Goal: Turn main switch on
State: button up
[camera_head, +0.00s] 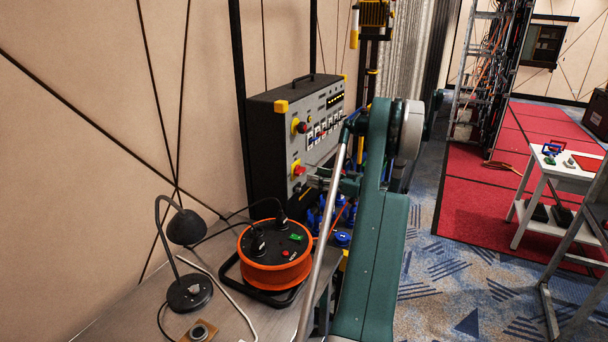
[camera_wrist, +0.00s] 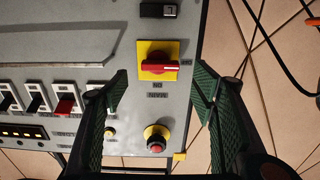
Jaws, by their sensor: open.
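The main switch is a red rotary knob on a yellow square plate (camera_wrist: 144,51), set on the grey face of a control box. In the head view the switch (camera_head: 299,170) sits low on the box front. In the wrist view the knob's handle lies sideways, with upside-down ON and MAIN lettering beside the plate. My gripper (camera_wrist: 160,92) is open and empty. Its two green fingers stand apart on either side of the switch area, and I see no contact with the knob. In the head view my arm partly hides the gripper in front of the box.
A red push button on a yellow base (camera_wrist: 156,140) lies near the switch. A row of rocker switches (camera_wrist: 38,98) is on the same panel. An orange cable reel (camera_head: 275,262) and a black desk lamp (camera_head: 185,230) stand on the table below.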

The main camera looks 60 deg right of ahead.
aim_at(303, 172)
jog(key=shift+w+b, duration=0.55)
jog(key=shift+w, duration=2.85)
jog(key=c, duration=0.9)
